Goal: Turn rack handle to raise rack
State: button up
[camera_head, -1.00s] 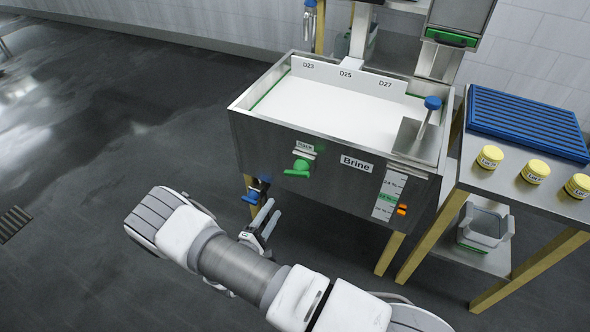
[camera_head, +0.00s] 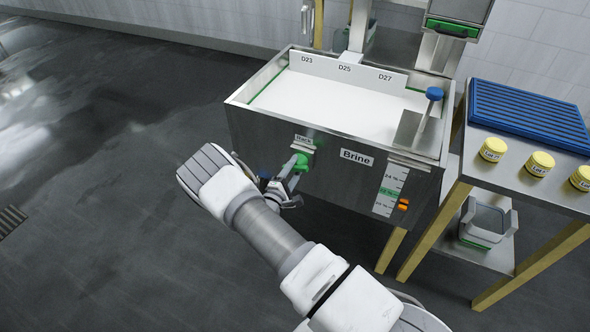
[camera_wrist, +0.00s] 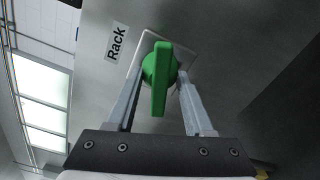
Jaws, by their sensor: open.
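The green rack handle (camera_head: 301,162) is on the front wall of the brine tank (camera_head: 262,135), under the "Rack" label (camera_head: 303,140). In the wrist view the handle (camera_wrist: 159,78) has a round hub on a pale square plate, and its lever points toward the bottom of the picture. My gripper (camera_wrist: 157,85) is open, with one finger on each side of the handle. Small gaps show between the fingers and the lever. In the head view my gripper (camera_head: 293,168) reaches the handle and partly covers it.
An orange-marked level scale (camera_head: 390,190) is on the tank front to the right. A side table (camera_head: 505,182) holds a blue slatted tray (camera_head: 528,115) and several yellow-lidded jars (camera_head: 541,160). The floor to the left is clear.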

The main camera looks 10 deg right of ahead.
grip_shut()
dwell(0.3)
